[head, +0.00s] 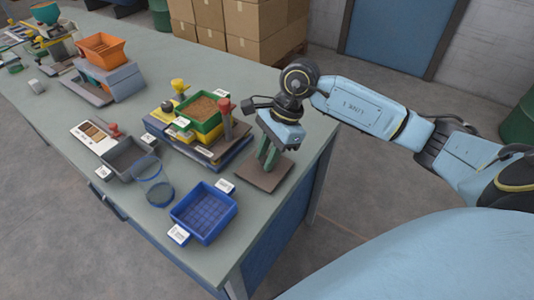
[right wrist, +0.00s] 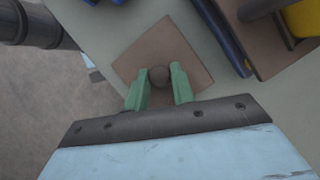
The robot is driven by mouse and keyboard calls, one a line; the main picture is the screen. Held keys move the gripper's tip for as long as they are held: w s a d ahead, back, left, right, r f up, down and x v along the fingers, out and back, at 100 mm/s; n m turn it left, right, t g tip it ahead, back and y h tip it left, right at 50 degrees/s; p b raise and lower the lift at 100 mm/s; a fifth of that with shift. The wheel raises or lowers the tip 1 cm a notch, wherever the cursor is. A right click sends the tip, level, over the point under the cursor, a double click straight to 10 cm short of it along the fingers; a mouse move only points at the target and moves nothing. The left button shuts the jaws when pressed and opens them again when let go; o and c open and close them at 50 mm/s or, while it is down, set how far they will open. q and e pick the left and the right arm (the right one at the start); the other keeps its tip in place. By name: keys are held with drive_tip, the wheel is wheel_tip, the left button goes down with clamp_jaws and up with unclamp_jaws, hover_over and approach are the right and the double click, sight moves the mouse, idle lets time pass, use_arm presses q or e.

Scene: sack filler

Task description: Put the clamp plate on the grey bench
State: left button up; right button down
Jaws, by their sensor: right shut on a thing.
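The clamp plate is a flat brown square plate (head: 258,178) with a dark round knob at its middle. My right gripper (head: 267,158) is above it, with its green fingers shut on the knob. In the right wrist view, the fingers (right wrist: 159,78) stand on either side of the knob, and the plate (right wrist: 155,45) spreads out beyond them. The plate is level, low over or on the grey bench (head: 258,98) near its right end. I cannot tell whether it touches the top. My left gripper is not in view.
A press-like stand with a green tray (head: 201,122) of brown material is just left of the plate. An orange hopper (head: 102,49) stands farther left. The bench's right end is mostly bare.

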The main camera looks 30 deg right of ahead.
drive_tip(key=c, duration=1.3)
unclamp_jaws()
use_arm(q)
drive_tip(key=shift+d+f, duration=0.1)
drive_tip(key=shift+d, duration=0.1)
use_arm(e)
drive_tip(key=shift+o, duration=0.6)
drive_tip(key=shift+r, duration=0.15)
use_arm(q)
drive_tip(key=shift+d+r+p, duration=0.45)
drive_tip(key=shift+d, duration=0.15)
use_arm(e)
drive_tip(key=v, duration=1.2)
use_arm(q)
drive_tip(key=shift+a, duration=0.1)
